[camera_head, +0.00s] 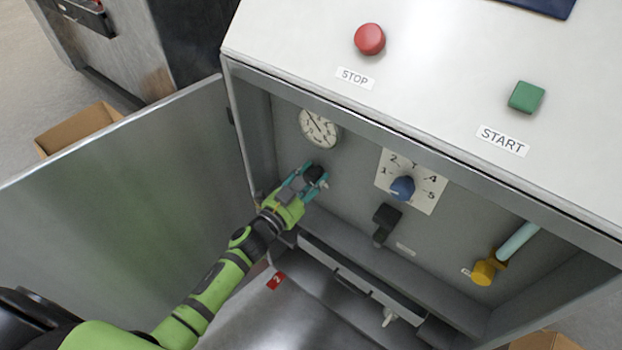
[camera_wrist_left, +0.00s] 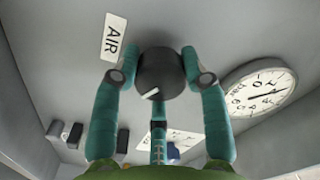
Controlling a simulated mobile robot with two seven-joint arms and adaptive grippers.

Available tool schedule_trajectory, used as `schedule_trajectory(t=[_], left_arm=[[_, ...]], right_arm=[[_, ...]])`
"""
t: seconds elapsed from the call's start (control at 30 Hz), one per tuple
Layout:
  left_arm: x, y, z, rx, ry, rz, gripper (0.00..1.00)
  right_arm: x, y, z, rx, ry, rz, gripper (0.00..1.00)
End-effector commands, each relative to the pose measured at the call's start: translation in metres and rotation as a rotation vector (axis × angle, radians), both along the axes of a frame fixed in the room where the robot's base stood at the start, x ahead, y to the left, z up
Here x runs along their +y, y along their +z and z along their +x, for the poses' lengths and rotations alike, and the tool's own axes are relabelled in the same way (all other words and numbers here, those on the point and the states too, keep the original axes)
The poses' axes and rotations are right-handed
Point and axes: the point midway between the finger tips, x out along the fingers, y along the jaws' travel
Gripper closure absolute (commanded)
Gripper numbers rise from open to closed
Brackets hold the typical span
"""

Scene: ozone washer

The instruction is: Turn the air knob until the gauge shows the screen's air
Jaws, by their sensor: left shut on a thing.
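The black air knob (camera_head: 314,173) sits on the inner panel of the open cabinet, below the round white gauge (camera_head: 320,128). My left gripper (camera_head: 307,177) has its teal fingers closed around the knob. In the left wrist view the knob (camera_wrist_left: 160,73) is between the fingertips, with a white pointer mark on its face. An AIR label (camera_wrist_left: 113,37) is beside it, and the gauge (camera_wrist_left: 259,88) is to the right with a thin needle, its reading too small to tell. The screen (camera_head: 545,5) shows only its dark edge at the top. My right gripper is not in view.
A blue dial (camera_head: 402,188) with a numbered plate, a black lever (camera_head: 385,222) and a yellow valve handle (camera_head: 484,271) are right of the knob. The open door (camera_head: 120,205) stands on the left. Red STOP (camera_head: 369,39) and green START (camera_head: 526,97) buttons are on top.

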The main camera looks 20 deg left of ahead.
Motion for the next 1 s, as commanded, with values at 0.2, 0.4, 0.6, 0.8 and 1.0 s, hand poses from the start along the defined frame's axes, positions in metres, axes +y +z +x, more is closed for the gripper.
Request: schedule_trajectory(t=[0.2, 0.4, 0.6, 0.8, 1.0], left_arm=[[-0.001, 0.004, 0.002, -0.080, -0.003, 0.185, 0.89], [-0.001, 0.004, 0.001, -0.131, -0.002, 0.326, 0.89], [-0.002, 0.005, 0.001, -0.168, -0.002, 0.426, 0.89], [-0.002, 0.005, 0.001, -0.188, -0.002, 0.479, 0.89], [-0.002, 0.005, 0.001, -0.195, -0.003, 0.498, 0.89]], right_arm=[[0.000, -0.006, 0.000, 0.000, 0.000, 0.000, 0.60], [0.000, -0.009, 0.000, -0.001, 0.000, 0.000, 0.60], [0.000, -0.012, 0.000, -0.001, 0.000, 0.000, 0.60], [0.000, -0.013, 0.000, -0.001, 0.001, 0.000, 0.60], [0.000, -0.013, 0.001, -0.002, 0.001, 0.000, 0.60]])
